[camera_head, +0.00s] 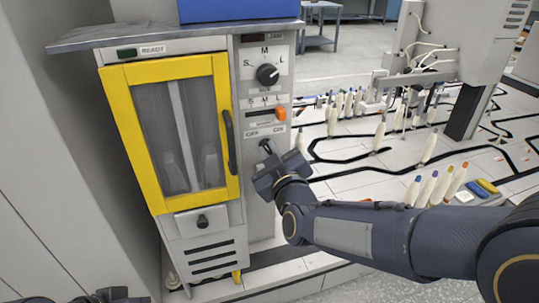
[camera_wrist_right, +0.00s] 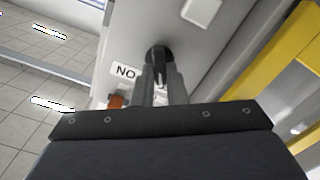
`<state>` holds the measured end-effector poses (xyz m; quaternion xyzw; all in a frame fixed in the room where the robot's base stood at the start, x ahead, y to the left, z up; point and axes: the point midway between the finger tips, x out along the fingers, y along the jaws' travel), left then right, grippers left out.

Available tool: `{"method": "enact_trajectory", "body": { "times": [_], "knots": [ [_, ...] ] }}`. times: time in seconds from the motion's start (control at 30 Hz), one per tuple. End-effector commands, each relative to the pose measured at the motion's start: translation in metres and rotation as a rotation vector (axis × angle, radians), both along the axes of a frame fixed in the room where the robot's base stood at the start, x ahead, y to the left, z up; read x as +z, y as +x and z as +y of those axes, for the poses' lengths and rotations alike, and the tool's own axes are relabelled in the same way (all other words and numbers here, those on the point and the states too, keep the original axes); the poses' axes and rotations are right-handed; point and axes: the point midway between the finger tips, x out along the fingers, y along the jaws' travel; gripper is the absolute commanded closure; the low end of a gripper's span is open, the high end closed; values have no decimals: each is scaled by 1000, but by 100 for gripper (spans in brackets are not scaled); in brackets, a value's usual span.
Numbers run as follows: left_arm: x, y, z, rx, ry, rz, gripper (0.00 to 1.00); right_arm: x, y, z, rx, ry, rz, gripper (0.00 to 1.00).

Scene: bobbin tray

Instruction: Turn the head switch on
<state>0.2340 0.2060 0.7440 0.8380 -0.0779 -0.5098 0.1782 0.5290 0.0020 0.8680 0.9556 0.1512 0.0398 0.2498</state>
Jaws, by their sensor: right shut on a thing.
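The head switch is a small dark lever (camera_head: 265,145) on the grey control panel (camera_head: 260,215), just below the OFF and ON labels (camera_head: 265,131). My right gripper (camera_head: 268,158) reaches it from below right and is shut on it. In the right wrist view, the two fingers (camera_wrist_right: 160,92) close on the dark switch (camera_wrist_right: 158,56), with an ON label (camera_wrist_right: 125,72) upside down beside it. The fingers hide part of the lever, so I cannot tell its exact position.
A yellow-framed cabinet door (camera_head: 230,120) with a black handle (camera_head: 229,142) stands left of the panel. Above the switch are an orange button (camera_head: 281,113) and a black S-M-L knob (camera_head: 267,74). A white table (camera_head: 340,165) with several bobbins lies to the right.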

Motion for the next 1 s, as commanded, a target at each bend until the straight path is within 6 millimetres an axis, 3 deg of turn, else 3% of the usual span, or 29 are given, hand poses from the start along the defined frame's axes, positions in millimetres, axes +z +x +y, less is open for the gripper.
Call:
{"method": "enact_trajectory", "body": {
  "times": [1.0],
  "knots": [
    [-56,0,0,0,0,0,100,-3,2,-6,0,895,293,100]
  ]
}}
